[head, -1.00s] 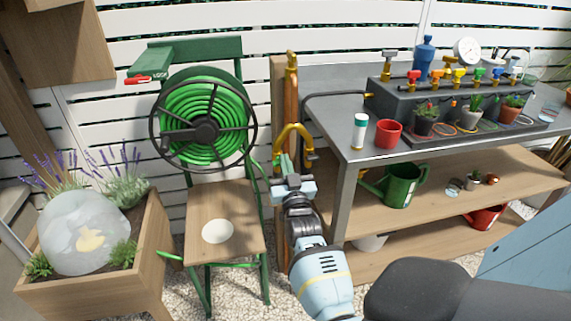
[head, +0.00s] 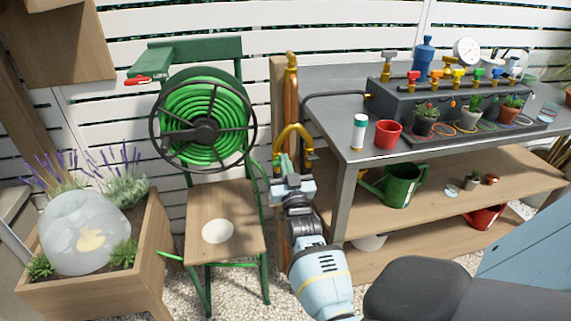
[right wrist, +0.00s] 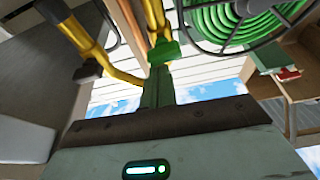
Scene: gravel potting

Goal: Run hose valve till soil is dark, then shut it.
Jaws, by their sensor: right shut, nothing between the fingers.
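A yellow pipe (head: 297,130) curves over beside the wooden post, with a dark fitting at its lower right end. It also shows in the right wrist view (right wrist: 85,35). A green valve handle (right wrist: 163,52) sits on the yellow pipework in that view, just beyond my fingertips. My right gripper (head: 283,162) is upright below the pipe's bend, shut and empty; its fingers (right wrist: 157,88) are close to the handle, and I cannot tell if they touch it. Small pots with dark soil (head: 425,121) stand on the bench. My left gripper is out of view.
A planter box (head: 110,290) stands at the left.

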